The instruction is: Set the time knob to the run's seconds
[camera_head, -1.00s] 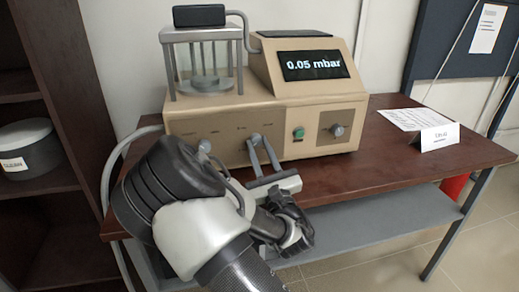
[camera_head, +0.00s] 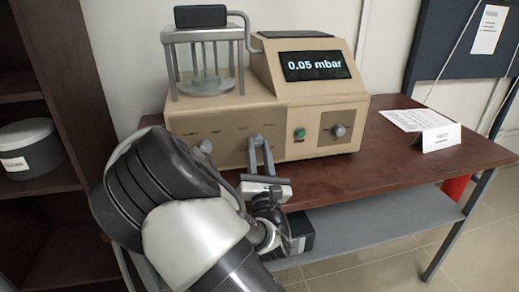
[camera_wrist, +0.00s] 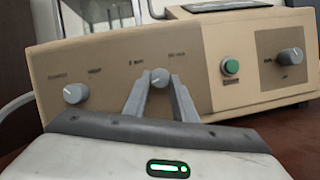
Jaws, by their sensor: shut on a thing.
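The tan bench unit (camera_head: 215,130) has several grey knobs on its front. My gripper (camera_head: 258,145) is at its middle knob. In the wrist view my gripper (camera_wrist: 160,84) has one finger on each side of this grey knob (camera_wrist: 159,76) and is shut on it. The small print around the knob is too blurred to read surely, and its pointer cannot be made out. Another grey knob (camera_wrist: 74,93) is to the left, and one more (camera_wrist: 290,56) is on the right panel. The dark display (camera_head: 314,65) reads 0.05 mbar.
A green button (camera_wrist: 231,67) is right of the held knob. A glass chamber (camera_head: 205,65) with a grey frame stands on the unit's left. A lidded round container (camera_head: 28,150) is on the left shelf.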

